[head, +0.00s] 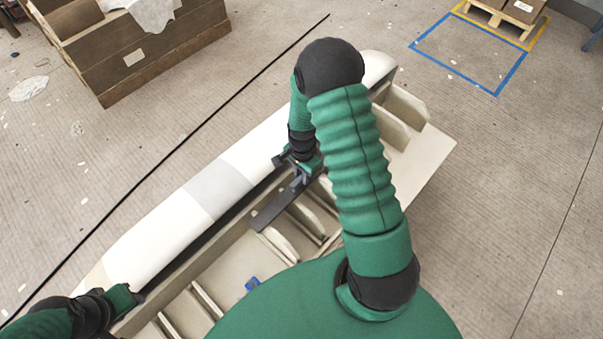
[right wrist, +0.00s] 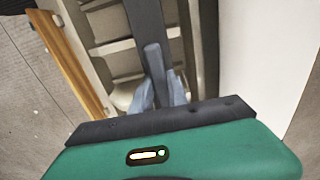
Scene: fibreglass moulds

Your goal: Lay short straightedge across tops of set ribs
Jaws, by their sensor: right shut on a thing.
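The short straightedge (head: 268,212) is a flat dark grey bar. My right gripper (head: 299,178) is shut on it, and the bar reaches toward the lower left over the open mould. In the right wrist view the straightedge (right wrist: 146,25) runs away from the fingers (right wrist: 160,92) above pale ribs (right wrist: 108,48). Upright cream ribs (head: 280,244) stand in the mould close under the bar's free end; I cannot tell whether it touches them. My left gripper (head: 130,298) is at the mould's long edge at lower left; its fingertips are unclear.
A long white and grey curved mould skin (head: 165,226) lies along the ribbed frame. A small blue object (head: 252,284) lies between ribs. My right arm hides part of the frame. A brown crate (head: 135,57) stands upper left, and a pallet with boxes (head: 505,18) upper right. Floor at right is clear.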

